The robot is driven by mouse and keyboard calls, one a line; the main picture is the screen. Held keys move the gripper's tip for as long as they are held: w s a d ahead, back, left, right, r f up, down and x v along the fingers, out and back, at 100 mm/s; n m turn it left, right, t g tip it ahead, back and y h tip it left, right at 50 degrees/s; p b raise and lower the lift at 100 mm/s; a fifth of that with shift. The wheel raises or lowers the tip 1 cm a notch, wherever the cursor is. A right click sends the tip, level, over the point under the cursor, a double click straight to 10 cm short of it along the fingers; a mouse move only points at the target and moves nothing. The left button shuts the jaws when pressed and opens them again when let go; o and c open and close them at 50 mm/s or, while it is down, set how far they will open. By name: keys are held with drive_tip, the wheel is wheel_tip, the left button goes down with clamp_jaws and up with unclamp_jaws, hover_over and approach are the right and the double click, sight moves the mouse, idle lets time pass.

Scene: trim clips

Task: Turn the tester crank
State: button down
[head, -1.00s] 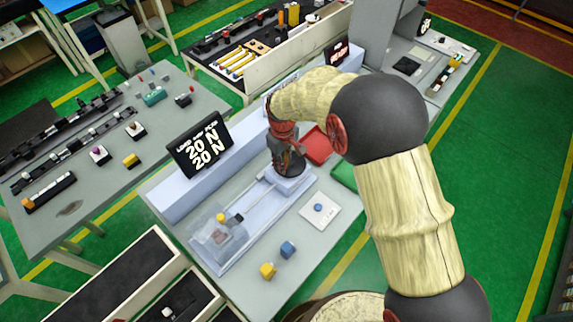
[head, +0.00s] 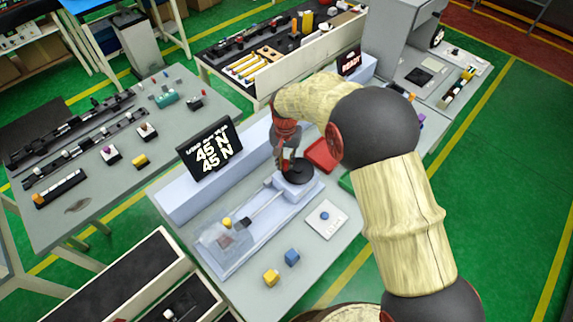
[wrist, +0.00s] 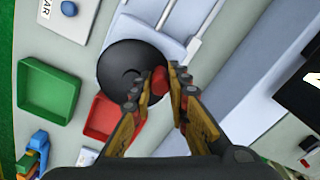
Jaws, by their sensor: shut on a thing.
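The tester (head: 240,232) is a pale blue bed with a rod and a clear guard at its front left end. Its crank, a black round disc (head: 303,171), sits on a block at the far right end. In the wrist view the disc (wrist: 120,68) carries a red knob (wrist: 158,80) near its edge. My gripper (wrist: 161,84) is shut on that knob, one finger on each side. In the head view my gripper (head: 287,166) is at the left side of the disc. The tester's display (head: 209,151) reads 45 N on both large lines.
A white button plate (head: 324,219) with a blue button lies right of the tester. A red tray (wrist: 103,117) and a green tray (wrist: 49,84) lie close to the crank.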

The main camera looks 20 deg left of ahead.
drive_tip(key=m, duration=0.1)
drive_tip(key=w+m, duration=0.1)
drive_tip(key=shift+w+a+m, duration=0.1)
drive_tip(key=shift+a+m, duration=0.05)
drive_tip(key=shift+m, duration=0.25)
drive_tip(key=shift+w+m, duration=0.35)
drive_tip(key=shift+m, duration=0.6)
drive_tip(key=shift+w+m, duration=0.35)
drive_tip(key=shift+m, duration=0.6)
drive_tip(key=c, duration=1.8)
unclamp_jaws()
drive_tip(key=shift+o, duration=0.6)
wheel_tip(320, 180, up, 12)
